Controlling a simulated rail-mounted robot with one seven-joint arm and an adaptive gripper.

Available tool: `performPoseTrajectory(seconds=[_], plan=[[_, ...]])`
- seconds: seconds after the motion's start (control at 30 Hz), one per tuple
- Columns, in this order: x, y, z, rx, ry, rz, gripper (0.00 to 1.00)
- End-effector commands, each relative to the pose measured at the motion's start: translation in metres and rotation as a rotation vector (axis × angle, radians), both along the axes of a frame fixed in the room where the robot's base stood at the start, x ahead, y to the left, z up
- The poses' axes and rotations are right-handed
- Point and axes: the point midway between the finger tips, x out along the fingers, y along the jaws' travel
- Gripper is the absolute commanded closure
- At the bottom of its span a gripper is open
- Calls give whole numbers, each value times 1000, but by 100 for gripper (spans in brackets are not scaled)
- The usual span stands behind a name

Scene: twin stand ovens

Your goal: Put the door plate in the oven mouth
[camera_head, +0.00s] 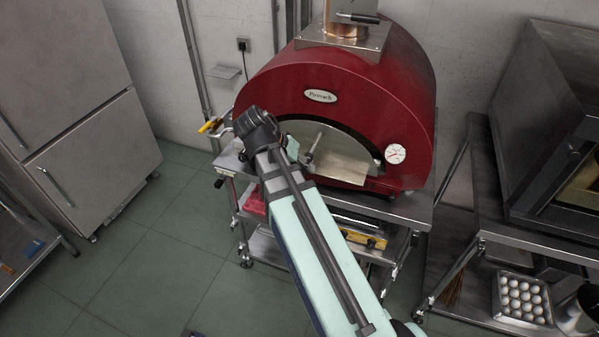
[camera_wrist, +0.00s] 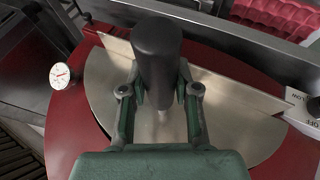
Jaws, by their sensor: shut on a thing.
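The door plate (camera_head: 340,158) is a silver half-round sheet at the front of the red oven (camera_head: 400,95). In the wrist view the plate (camera_wrist: 235,115) has its straight edge towards the top and a dark upright handle (camera_wrist: 156,60). My gripper (camera_wrist: 160,100) is shut on that handle, with a finger on either side; in the head view my gripper (camera_head: 299,155) is partly hidden by my arm. The oven mouth (camera_head: 374,150) shows as a dark arched band around the plate. I cannot tell whether the plate sits flush in it.
A white dial (camera_head: 395,154) is right of the mouth. The oven stands on a steel cart (camera_head: 408,209) with loaded shelves. A yellow-handled tool (camera_head: 210,125) sticks out at left. A second oven (camera_head: 555,130) and an egg tray (camera_head: 522,299) are at right. Floor at left is clear.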

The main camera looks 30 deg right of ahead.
Motion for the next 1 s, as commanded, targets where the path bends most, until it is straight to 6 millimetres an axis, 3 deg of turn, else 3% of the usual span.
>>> performPoseTrajectory(seconds=[0.6,1.0], plan=[[35,-37,-2,-3,-2,-1,100],[44,-47,-4,-3,-2,0,100]])
